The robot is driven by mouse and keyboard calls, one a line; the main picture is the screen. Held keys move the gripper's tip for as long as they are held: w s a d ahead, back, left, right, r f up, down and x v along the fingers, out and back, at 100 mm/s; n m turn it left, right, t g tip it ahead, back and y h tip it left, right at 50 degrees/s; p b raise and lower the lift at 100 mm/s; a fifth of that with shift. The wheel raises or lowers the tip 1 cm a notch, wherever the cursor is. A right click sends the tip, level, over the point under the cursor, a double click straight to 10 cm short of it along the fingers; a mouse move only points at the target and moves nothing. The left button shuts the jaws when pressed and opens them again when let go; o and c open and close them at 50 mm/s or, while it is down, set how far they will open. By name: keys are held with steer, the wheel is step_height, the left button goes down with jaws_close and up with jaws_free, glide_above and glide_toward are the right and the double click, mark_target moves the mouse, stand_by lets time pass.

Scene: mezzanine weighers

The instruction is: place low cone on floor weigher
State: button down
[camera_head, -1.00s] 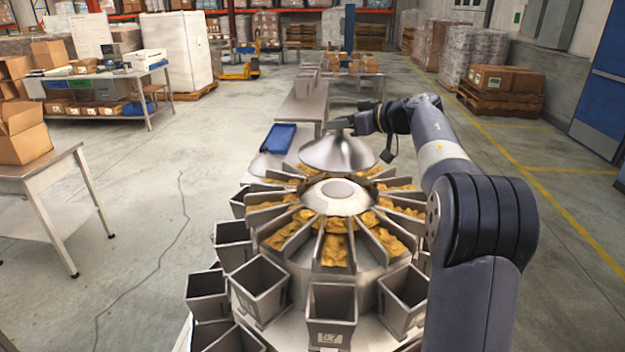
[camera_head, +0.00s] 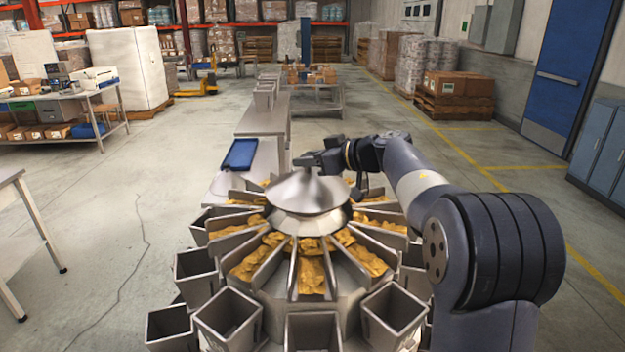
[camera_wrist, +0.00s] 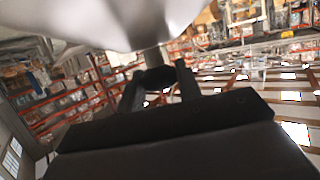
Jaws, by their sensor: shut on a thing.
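The low cone (camera_head: 305,190) is a shiny, wide metal cone with a stem at its top. My gripper (camera_head: 312,160) is shut on that stem and holds the cone upright at the centre of the floor weigher (camera_head: 342,302). In the wrist view the cone (camera_wrist: 130,18) fills the top, with its stem between my fingers (camera_wrist: 158,78). The weigher is a round metal machine with radial troughs of yellow-orange packets. The cone hides most of the weigher's central dome (camera_head: 310,224). I cannot tell whether the cone touches it.
Open metal buckets (camera_head: 228,316) ring the weigher. A bench with a blue tray (camera_head: 240,154) stands behind it. A table (camera_head: 12,178) is at the left, and blue cabinets (camera_head: 602,150) are at the right. The floor on both sides is mostly clear.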

mark_target(313, 174)
steer(key=shift+f, duration=1.9)
steer(key=c, duration=1)
jaws_free()
steer(key=shift+f, duration=0.2)
steer(key=shift+s+d+r, duration=0.15)
steer(key=shift+d+r, duration=0.05)
steer(key=b+v, duration=0.1)
steer(key=v, duration=1)
steer(key=shift+s+d+b, duration=0.2)
steer(key=shift+s+b, duration=0.05)
steer(key=shift+b, duration=0.15)
